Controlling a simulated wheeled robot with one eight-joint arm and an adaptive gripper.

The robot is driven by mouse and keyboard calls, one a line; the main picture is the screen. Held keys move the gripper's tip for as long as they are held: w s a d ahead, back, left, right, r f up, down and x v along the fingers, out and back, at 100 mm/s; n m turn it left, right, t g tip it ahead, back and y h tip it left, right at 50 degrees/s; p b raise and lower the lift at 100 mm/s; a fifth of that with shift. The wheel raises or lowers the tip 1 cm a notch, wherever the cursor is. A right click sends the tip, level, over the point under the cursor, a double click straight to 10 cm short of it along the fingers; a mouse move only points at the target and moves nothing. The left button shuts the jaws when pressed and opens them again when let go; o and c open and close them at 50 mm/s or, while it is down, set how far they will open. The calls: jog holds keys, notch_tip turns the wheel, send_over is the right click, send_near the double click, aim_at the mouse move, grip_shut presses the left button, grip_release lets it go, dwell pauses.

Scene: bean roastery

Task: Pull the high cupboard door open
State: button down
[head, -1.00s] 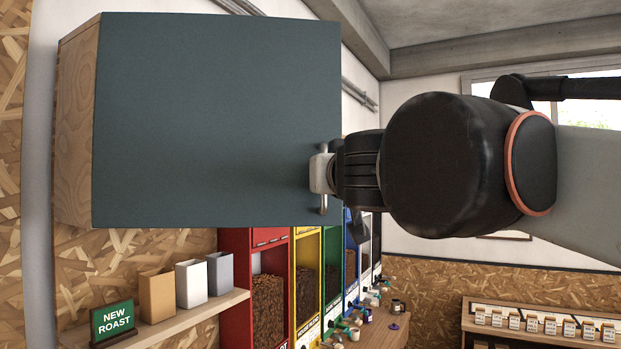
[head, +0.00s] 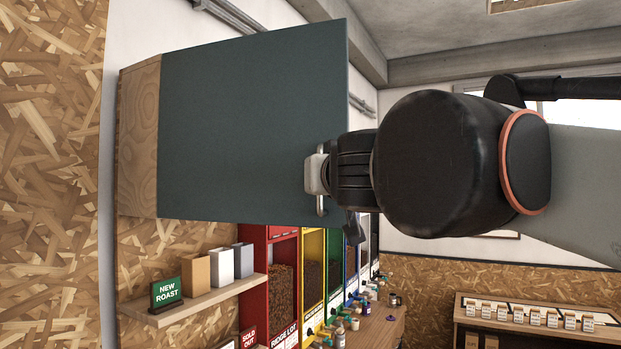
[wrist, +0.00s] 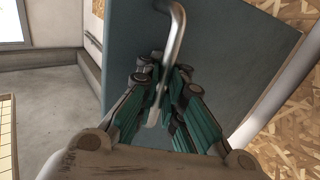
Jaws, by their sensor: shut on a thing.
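The high cupboard is on the wall at upper left in the head view, with a wooden side (head: 138,145) and a flat dark grey-blue door (head: 245,120). The door's right edge stands nearer to me than its left edge, so it looks swung part way out. The inside is hidden. A metal bar handle (head: 321,205) is near the door's lower right edge. My gripper (head: 318,174) is shut on this handle. In the wrist view, the fingers (wrist: 160,95) close around the handle bar (wrist: 176,40), with the door panel (wrist: 225,60) behind.
Below the cupboard, a shelf (head: 200,302) holds a green sign (head: 166,293) and several small boxes (head: 220,265). Coloured bean bins (head: 283,290) and a cluttered counter (head: 375,328) stand below and beyond the door. Chipboard wall is at left.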

jog(key=shift+d, duration=0.1)
jog(key=c, duration=2)
grip_release()
jog(key=shift+s+d, duration=0.1)
jog(key=shift+d, duration=0.1)
jog(key=shift+a, duration=0.15)
jog(key=shift+s, duration=0.15)
jog(key=s+d, duration=0.1)
jog(key=s, duration=0.6)
jog(key=shift+d, duration=0.2)
